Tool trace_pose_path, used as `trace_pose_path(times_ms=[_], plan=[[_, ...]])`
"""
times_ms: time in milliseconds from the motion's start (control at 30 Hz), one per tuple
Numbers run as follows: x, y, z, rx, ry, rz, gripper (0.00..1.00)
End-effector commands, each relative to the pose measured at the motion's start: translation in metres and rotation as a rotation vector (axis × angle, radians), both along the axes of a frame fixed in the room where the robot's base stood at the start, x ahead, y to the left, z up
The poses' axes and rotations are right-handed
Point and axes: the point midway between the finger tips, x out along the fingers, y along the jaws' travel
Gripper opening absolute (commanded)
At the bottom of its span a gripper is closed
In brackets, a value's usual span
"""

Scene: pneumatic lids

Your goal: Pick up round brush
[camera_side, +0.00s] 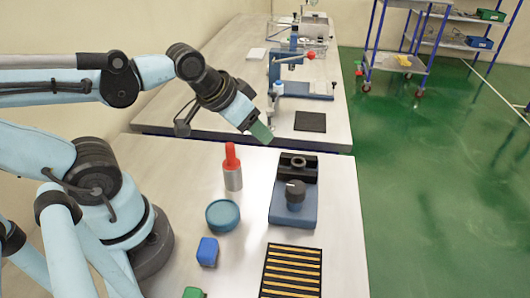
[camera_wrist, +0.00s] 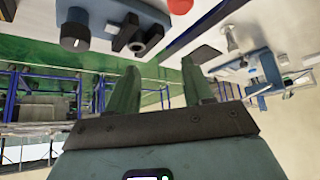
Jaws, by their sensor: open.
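A red-topped grey cylinder (camera_side: 232,168) stands upright on the near table; it may be the round brush, but I cannot tell for sure. A red round part at the top edge of the wrist view (camera_wrist: 180,5) looks like its top. My gripper (camera_side: 263,133) is above the far part of the near table, up and to the right of the cylinder in the side view. Its two green fingers are apart with nothing between them in the wrist view (camera_wrist: 160,85).
A blue fixture with a black knob and black block (camera_side: 293,208) stands right of the cylinder. A teal round lid (camera_side: 222,215), blue block (camera_side: 207,252), green block (camera_side: 193,293) and striped black tray (camera_side: 291,272) lie nearer. A blue press (camera_side: 300,88) stands on the far table.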

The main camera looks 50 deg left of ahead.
Motion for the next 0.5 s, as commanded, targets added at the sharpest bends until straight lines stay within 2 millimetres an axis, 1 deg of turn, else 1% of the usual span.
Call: trace_pose_path(times_ms=[167, 267, 367, 500], plan=[[0.000, 0.000, 0.000, 0.001, 0.002, -0.001, 0.51], [-0.002, 0.003, 0.003, 0.025, 0.048, -0.025, 0.51], [-0.008, 0.011, 0.011, 0.079, 0.169, -0.100, 0.51], [-0.024, 0.022, 0.029, 0.138, 0.387, -0.254, 0.51]])
